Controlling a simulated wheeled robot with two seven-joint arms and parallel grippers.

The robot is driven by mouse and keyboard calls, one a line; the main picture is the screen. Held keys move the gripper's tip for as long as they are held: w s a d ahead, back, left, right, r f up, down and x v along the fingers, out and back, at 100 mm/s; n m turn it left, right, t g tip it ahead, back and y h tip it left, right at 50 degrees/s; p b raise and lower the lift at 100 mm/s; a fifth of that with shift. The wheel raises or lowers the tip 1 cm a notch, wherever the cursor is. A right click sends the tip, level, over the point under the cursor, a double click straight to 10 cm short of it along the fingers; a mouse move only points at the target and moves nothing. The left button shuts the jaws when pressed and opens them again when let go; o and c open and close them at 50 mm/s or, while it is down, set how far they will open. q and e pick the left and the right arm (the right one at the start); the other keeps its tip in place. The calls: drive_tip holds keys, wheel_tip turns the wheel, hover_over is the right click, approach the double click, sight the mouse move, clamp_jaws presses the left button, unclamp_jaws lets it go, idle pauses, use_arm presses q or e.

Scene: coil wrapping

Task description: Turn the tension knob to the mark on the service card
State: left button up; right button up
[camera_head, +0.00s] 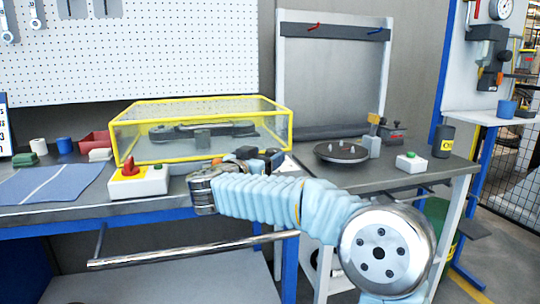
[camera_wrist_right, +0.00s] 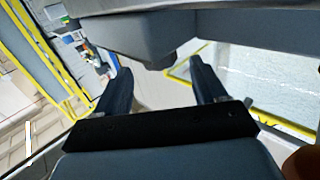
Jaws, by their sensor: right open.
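My right gripper (camera_wrist_right: 160,68) is open in the right wrist view, with its two dark fingers apart. A dark grey body (camera_wrist_right: 150,22) crosses the top of that view, with a dark protruding part (camera_wrist_right: 158,52) between and beyond the fingertips. I cannot tell whether this part is the tension knob, or whether the fingers touch it. In the head view my right arm reaches left to the bench front, and its gripper is not clear there. A red knob (camera_head: 131,166) sits on a white box beside a green button. I cannot make out the service card. My left gripper is not in view.
A clear yellow-edged guard (camera_head: 205,108) covers a machine on the bench. A dark turntable (camera_head: 341,152) and a small box with a green button (camera_head: 411,162) stand on the right table. A blue mat (camera_head: 50,184) lies at left. A metal rail (camera_head: 185,251) runs below the bench.

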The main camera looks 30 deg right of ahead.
drive_tip(key=b+v, duration=0.1)
drive_tip(key=v, duration=0.9)
drive_tip(key=shift+s+a, duration=0.2)
